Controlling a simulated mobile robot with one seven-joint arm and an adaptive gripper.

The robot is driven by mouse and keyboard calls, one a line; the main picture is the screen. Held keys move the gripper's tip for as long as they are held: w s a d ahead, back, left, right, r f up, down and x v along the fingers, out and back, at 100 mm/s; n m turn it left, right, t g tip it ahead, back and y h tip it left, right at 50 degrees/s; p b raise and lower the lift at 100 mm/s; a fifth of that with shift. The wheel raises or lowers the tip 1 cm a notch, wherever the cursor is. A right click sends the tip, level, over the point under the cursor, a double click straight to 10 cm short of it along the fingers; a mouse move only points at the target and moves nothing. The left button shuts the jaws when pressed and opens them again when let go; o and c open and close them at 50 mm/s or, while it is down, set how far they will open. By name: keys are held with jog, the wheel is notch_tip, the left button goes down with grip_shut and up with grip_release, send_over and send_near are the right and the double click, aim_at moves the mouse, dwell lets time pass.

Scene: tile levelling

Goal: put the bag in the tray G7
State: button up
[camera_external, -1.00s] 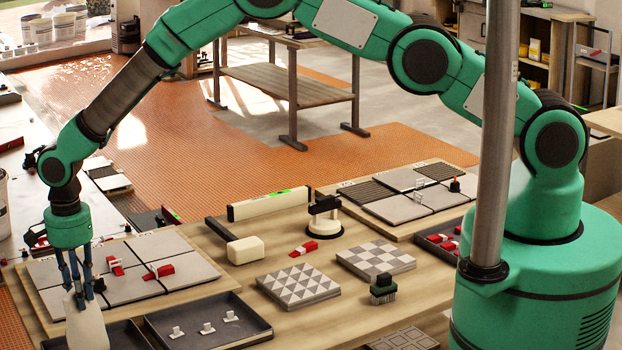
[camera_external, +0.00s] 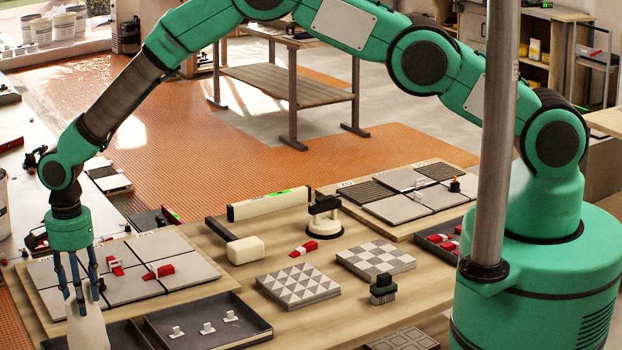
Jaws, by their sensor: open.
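The bag (camera_external: 88,329) is a pale, off-white shape standing at the lower left, partly cut by the picture's bottom edge area. My gripper (camera_external: 84,303) points down at the top of the bag, its fingers spread open around or just in front of the bag's upper end; I cannot tell whether they touch it. A dark tray (camera_external: 122,334) lies behind and beside the bag, and the bag hides part of it. A second dark tray (camera_external: 258,322) to its right holds several white clips. I cannot read which tray is G7.
A board with grey tiles (camera_external: 195,262) and red wedges lies behind the bag. A white mallet (camera_external: 245,250), a suction lifter (camera_external: 324,222), patterned tiles (camera_external: 299,284) and a brush (camera_external: 383,290) stand to the right. Bare wood shows between them.

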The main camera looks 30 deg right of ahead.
jog(key=shift+r, duration=0.15)
notch_tip(320, 180, up, 12)
jog(key=b, duration=0.1)
dwell(0.5)
dwell(0.6)
